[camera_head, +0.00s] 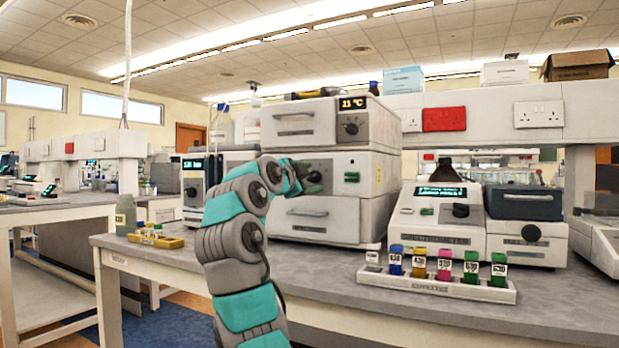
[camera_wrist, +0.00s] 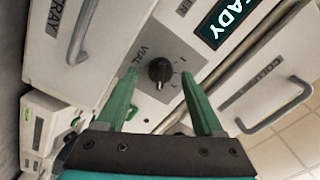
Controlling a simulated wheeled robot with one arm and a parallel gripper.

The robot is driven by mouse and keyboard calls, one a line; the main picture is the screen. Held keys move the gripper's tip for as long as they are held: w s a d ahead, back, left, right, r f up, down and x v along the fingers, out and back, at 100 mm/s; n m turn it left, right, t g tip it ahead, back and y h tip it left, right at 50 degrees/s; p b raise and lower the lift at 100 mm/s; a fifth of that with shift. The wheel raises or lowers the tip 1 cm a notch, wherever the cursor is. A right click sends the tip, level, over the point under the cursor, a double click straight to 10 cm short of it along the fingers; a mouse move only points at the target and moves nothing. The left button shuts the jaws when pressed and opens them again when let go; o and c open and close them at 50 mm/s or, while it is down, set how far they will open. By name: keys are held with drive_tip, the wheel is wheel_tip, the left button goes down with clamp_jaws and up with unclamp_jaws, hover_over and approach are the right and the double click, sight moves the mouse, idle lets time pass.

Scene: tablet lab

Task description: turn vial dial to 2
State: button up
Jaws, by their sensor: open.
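The vial dial (camera_wrist: 160,70) is a round black knob on a grey plate, marked VIAL, with small scale marks around it in the wrist view. Its exact setting is too small to read. In the head view the dial (camera_head: 314,176) sits on the middle unit of the white stacked instrument (camera_head: 348,205). My gripper (camera_wrist: 159,78) is open, with one green finger on each side of the dial and visible gaps to it. In the head view my gripper (camera_head: 296,177) is at the front of that unit, partly hidden by my own wrist.
A drawer handle (camera_wrist: 83,28) marked TRAY and another handle (camera_wrist: 275,108) flank the dial panel, near a screen (camera_wrist: 238,18) ending in "EADY". A rack (camera_head: 430,287) of coloured vials stands on the bench to the right. A yellow tray (camera_head: 157,241) lies left.

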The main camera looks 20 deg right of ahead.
clamp_jaws()
idle(0.4)
